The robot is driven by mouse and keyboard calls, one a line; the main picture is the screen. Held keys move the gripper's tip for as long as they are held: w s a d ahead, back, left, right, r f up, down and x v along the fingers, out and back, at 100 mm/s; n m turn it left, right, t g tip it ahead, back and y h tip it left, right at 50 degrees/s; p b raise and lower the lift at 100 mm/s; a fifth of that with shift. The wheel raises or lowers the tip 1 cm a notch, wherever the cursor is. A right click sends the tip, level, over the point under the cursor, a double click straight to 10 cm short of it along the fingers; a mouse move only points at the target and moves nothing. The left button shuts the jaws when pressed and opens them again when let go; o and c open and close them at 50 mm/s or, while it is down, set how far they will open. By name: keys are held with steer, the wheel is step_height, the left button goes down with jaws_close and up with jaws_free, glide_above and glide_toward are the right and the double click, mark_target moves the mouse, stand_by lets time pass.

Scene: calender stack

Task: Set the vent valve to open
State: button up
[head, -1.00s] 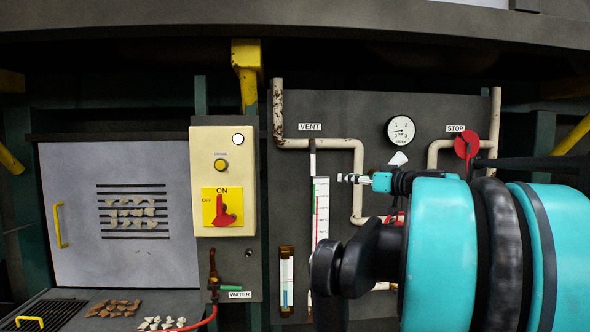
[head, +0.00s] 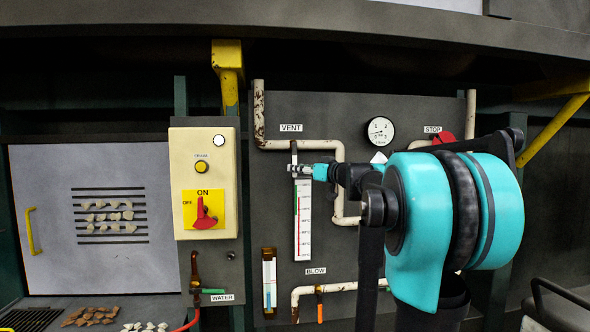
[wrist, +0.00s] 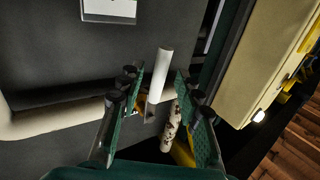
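The vent valve's lever (head: 294,158) is a narrow pale handle on the cream pipe below the VENT label (head: 291,128). It stands roughly vertical, across the horizontal run of pipe. My gripper (head: 298,170) is at this lever in the head view and partly covers it. In the wrist view the pale lever (wrist: 160,75) shows between the two green-padded fingers of my gripper (wrist: 158,98). The fingers are apart, with gaps visible on both sides of the lever. Contact with the lever cannot be made out.
A cream switch box (head: 203,180) with a red knob stands left of the vent pipe. A vertical scale (head: 303,220) hangs just below my gripper. A round gauge (head: 380,131), the STOP label (head: 433,129) and the BLOW pipe (head: 340,289) are nearby on the dark panel.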

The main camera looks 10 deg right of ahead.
steer(key=shift+x, duration=1.25)
steer(key=shift+c, duration=0.5)
jaws_close()
